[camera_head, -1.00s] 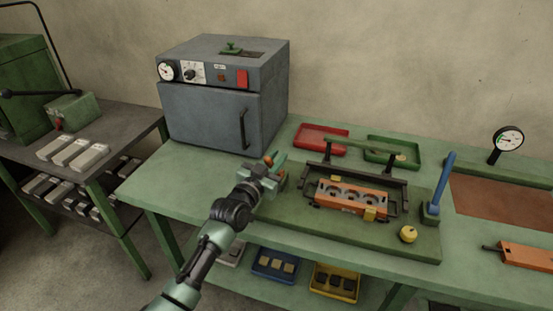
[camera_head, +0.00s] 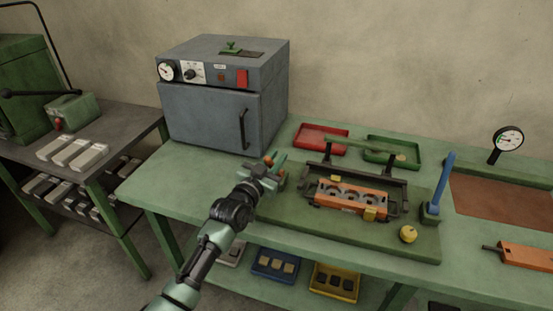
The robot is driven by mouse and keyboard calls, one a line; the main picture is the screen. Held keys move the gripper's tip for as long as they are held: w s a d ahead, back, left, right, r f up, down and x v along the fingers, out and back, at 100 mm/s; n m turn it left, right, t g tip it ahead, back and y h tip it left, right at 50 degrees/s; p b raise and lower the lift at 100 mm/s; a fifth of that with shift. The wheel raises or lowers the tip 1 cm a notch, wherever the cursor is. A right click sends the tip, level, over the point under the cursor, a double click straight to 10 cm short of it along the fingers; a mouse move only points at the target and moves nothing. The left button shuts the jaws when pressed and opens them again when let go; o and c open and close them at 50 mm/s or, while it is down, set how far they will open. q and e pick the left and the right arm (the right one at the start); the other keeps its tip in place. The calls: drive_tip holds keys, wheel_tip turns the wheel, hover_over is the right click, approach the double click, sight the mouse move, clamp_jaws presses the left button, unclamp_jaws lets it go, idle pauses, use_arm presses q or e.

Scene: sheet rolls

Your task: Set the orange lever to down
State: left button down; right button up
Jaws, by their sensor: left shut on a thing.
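My left gripper (camera_head: 275,163) is at the left end of the green fixture board, beside the machine's orange block. Its teal fingers are shut on the orange lever (camera_head: 268,160), of which only a small orange tip shows between and beside them. The gripper body hides most of the lever, so its exact angle cannot be told. My right gripper is not in view.
The green board (camera_head: 290,220) carries an orange block (camera_head: 350,197) under a dark frame, a blue upright handle (camera_head: 445,180) and a yellow knob (camera_head: 408,234). A grey oven (camera_head: 210,115) stands close behind on the left. Red (camera_head: 320,131) and green (camera_head: 410,144) trays lie behind.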

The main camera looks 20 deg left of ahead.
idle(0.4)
use_arm(q)
drive_tip(key=shift+w+r+p, duration=0.15)
drive_tip(key=shift+r+p, duration=0.1)
drive_tip(key=shift+p, duration=0.35)
drive_tip(key=w+g+p, duration=0.1)
drive_tip(key=g+p, duration=0.1)
drive_tip(key=p, duration=0.2)
drive_tip(key=w+r+g+p, duration=0.1)
drive_tip(key=w+g+p, duration=0.1)
drive_tip(key=p, duration=0.2)
drive_tip(key=shift+w+r+n+y, duration=0.1)
drive_tip(key=shift+w+n+y, duration=0.2)
drive_tip(key=shift+w+d+f+n+g+y+p, duration=0.15)
drive_tip(key=shift+w+f+g, duration=0.25)
drive_tip(key=shift+w+g, duration=0.5)
drive_tip(key=shift+w+a+f+n+g+y+p, duration=0.15)
drive_tip(key=shift+w+f+g, duration=0.4)
drive_tip(key=shift+g, duration=0.55)
drive_tip(key=shift+w+d+f+g+p, duration=0.15)
drive_tip(key=shift+w+f+g, duration=0.1)
drive_tip(key=shift+w+g, duration=0.7)
